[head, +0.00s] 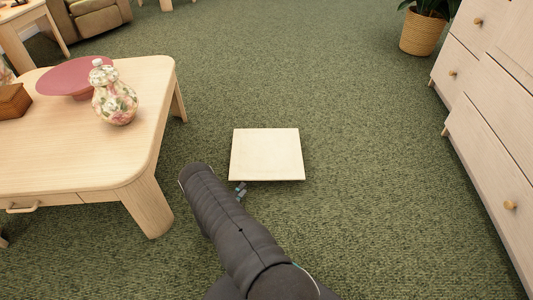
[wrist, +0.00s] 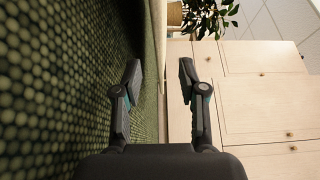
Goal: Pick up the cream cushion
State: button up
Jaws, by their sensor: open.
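The cream cushion (head: 267,155) is a flat, pale square lying on the green carpet, right of the low table. My gripper (head: 241,188) is low at the cushion's near edge, toward its left corner, partly hidden behind my arm. In the wrist view, which is turned on its side, my gripper (wrist: 160,75) is open, with its two fingers apart. A narrow pale strip running up between the fingers looks like the cushion (wrist: 158,50) seen edge-on. I cannot tell whether either finger touches it.
A wooden table (head: 150,85) stands at the left with a floral jar (head: 114,98), a pink dish (head: 72,78) and a brown box (head: 13,101). A pale dresser (head: 490,130) lines the right side. A potted plant (head: 420,32) stands behind. Carpet beyond and right of the cushion is clear.

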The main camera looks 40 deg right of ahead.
aim_at(250, 180)
jog(key=shift+x, duration=3.35)
grip_shut()
